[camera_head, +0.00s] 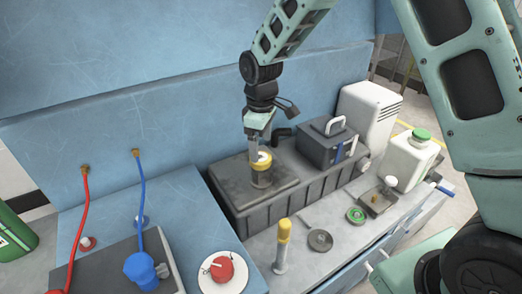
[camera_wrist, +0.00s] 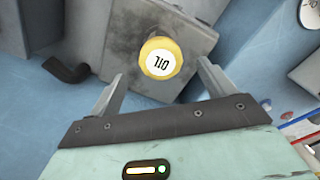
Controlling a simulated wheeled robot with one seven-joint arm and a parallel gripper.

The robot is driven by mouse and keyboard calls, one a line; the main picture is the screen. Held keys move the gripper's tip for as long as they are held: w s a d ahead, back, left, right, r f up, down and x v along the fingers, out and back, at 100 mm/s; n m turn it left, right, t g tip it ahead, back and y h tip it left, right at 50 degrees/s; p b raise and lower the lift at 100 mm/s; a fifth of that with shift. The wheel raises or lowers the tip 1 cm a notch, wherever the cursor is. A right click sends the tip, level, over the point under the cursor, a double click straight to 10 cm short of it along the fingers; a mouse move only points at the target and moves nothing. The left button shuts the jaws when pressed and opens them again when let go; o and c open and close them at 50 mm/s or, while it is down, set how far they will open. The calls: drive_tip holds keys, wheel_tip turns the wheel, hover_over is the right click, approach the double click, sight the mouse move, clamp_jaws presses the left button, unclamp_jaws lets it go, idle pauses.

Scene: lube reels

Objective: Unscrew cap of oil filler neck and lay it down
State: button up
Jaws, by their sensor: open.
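The yellow cap (camera_head: 261,157) sits on the upright grey filler neck (camera_head: 262,178), which rises from the grey machine block (camera_head: 229,182). In the wrist view the cap (camera_wrist: 160,61) shows its round white top with "OIL" on it, tilted in the picture. My gripper (camera_head: 260,147) points down over the neck, close to the cap. In the wrist view the open fingers of my gripper (camera_wrist: 160,70) stand on either side of the cap, with visible gaps. I cannot tell the exact height of the fingertips against the cap.
A dark box with a handle (camera_head: 327,143) and a white louvred unit (camera_head: 368,112) stand to the right. A white jug (camera_head: 405,163), a metal disc (camera_head: 320,240), a green ring (camera_head: 355,215) and a yellow-topped tube (camera_head: 283,247) occupy the bench. Bare bench lies between them.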

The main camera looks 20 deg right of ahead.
sight(261, 157)
drive_tip(key=shift+f, duration=1.95)
drive_tip(key=shift+c, duration=0.3)
drive_tip(key=c, duration=1)
drive_tip(key=n+p, duration=0.1)
drive_tip(key=n, duration=0.2)
drive_tip(key=shift+r+p, duration=0.2)
drive_tip(key=shift+p, duration=0.2)
drive_tip(key=shift+f+n, duration=0.2)
drive_tip(key=shift+n, duration=0.9)
drive_tip(key=n+p, duration=0.2)
drive_tip(key=n, duration=0.1)
drive_tip(key=shift+r, duration=0.2)
drive_tip(key=shift+f+n+p, duration=0.25)
drive_tip(key=shift+n+p, duration=0.35)
drive_tip(key=shift+n, duration=0.5)
